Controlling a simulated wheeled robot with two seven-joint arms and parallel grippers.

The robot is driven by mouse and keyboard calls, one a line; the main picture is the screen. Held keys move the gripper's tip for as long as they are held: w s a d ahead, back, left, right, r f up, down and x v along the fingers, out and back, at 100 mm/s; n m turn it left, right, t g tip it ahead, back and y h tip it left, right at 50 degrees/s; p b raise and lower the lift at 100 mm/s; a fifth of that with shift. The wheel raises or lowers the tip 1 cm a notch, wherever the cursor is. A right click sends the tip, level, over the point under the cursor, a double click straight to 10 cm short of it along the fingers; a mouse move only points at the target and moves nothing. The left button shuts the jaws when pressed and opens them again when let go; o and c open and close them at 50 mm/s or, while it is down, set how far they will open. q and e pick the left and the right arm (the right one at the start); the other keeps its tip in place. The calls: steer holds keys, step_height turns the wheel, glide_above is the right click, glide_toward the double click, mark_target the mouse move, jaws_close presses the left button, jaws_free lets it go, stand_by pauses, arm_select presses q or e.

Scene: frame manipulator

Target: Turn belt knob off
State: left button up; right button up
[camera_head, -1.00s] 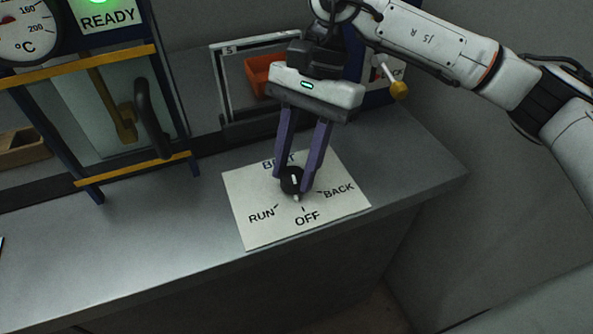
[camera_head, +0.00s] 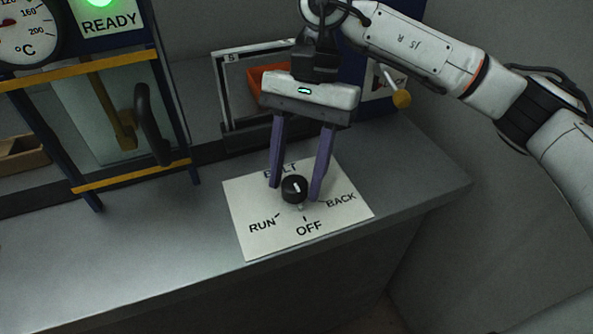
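The black belt knob (camera_head: 294,188) sits on a white label plate (camera_head: 262,233) marked BELT, RUN, OFF and BACK on the grey counter. The white line on its top points down toward the OFF mark. My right gripper (camera_head: 296,191) comes down from above with its two purple fingers on either side of the knob. The right finger partly covers the plate near BACK. My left gripper is not in view.
A blue and yellow frame with a black handle (camera_head: 152,124), a temperature gauge (camera_head: 22,32) and a green-lit READY sign (camera_head: 108,22) stands at the left. Behind the gripper are an orange bin (camera_head: 268,78) and a yellow-knobbed lever (camera_head: 401,98). The front counter is clear.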

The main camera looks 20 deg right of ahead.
steer(key=shift+o, duration=0.4)
steer(key=v, duration=1)
steer(key=shift+r+p, duration=0.15)
steer(key=shift+p, duration=0.15)
